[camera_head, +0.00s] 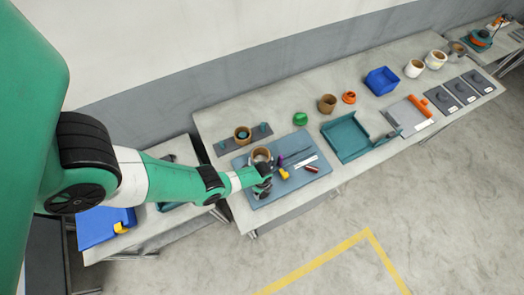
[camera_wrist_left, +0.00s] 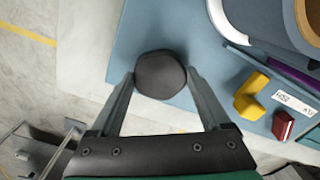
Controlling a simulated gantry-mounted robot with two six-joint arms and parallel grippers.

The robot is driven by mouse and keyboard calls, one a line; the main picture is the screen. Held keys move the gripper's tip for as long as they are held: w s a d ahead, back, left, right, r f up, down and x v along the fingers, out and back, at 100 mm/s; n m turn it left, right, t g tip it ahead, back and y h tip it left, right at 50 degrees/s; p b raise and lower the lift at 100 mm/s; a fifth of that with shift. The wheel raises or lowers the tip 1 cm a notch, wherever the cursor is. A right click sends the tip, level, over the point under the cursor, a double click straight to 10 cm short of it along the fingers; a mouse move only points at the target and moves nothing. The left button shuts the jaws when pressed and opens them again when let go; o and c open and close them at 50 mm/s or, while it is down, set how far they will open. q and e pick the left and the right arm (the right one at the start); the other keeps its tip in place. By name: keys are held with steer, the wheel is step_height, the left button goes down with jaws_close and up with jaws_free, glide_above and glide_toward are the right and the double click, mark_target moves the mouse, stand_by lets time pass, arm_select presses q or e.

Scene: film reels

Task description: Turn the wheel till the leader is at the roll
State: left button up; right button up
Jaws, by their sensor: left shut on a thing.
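My left gripper (camera_head: 266,187) reaches over the blue-grey board (camera_head: 299,181) on the long table. In the left wrist view my left gripper (camera_wrist_left: 160,78) is shut on a dark grey round knob (camera_wrist_left: 160,70), apparently part of the wheel, with one finger on each side. A roll with a pale tan rim (camera_head: 261,154) stands behind the gripper; it is cut off at top right in the wrist view (camera_wrist_left: 304,22). A purple strip (camera_wrist_left: 285,72) runs beside the roll; I cannot tell its end. My right gripper is not in view.
A yellow block (camera_wrist_left: 250,97) and a red block (camera_wrist_left: 283,125) lie on the board beside a white label (camera_wrist_left: 294,101). Behind stands a grey stand with a brown ring (camera_head: 242,133). A teal tray (camera_head: 347,139) and blue bin (camera_head: 382,80) are farther right.

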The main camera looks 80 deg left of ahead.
arm_select(q)
steer(key=m, duration=0.4)
steer(key=shift+m, duration=1.9)
steer(key=o, duration=1.2)
